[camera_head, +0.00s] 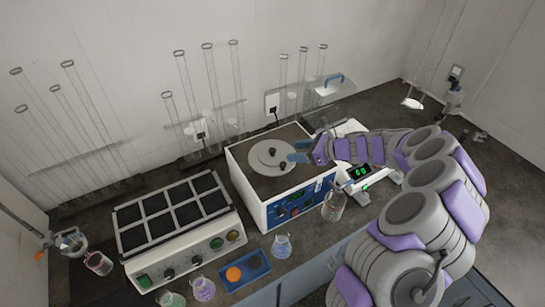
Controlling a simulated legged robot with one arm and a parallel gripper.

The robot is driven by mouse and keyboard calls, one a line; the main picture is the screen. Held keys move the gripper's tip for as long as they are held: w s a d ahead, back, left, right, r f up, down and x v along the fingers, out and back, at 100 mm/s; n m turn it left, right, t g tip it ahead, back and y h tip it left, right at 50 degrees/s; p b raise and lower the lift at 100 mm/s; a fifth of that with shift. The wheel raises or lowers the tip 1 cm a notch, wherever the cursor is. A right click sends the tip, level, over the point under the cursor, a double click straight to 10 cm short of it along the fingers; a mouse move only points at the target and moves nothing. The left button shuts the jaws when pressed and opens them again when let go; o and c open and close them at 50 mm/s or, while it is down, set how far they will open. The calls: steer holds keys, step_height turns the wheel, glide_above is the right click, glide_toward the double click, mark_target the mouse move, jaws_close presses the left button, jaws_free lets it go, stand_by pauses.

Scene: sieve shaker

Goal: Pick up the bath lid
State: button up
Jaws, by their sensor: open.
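The bath lid (262,158) is a round grey disc with dark knobs. It sits on the brown top of a white box-shaped bath (248,197) with a blue control panel on its front. My gripper (297,152) has blue fingertips and comes in from the right. It is open and empty, close to the right side of the lid and its knob (283,166). I cannot tell whether the fingers touch the lid.
A heating block unit (180,222) with dark square plates stands left of the bath. Small flasks (282,246) and a blue tray (246,270) lie in front. A glass bottle (334,205) and a scale (365,180) stand right. Tall glass tubes (187,95) stand behind.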

mark_target(274, 150)
steer(key=x, duration=0.4)
steer(key=shift+w+a+f+b, duration=0.1)
steer(key=shift+w+a+b, duration=0.05)
steer(key=shift+a+b, duration=0.15)
steer(key=x, duration=0.2)
steer(key=b+x, duration=0.1)
steer(key=x, duration=0.1)
steer(key=shift+w+d, duration=0.15)
steer(key=shift+w, duration=0.25)
steer(key=shift+w+a+f, duration=0.1)
steer(key=shift+a, duration=0.45)
steer(key=shift+d, duration=0.1)
steer(key=shift+c, duration=0.4)
jaws_close()
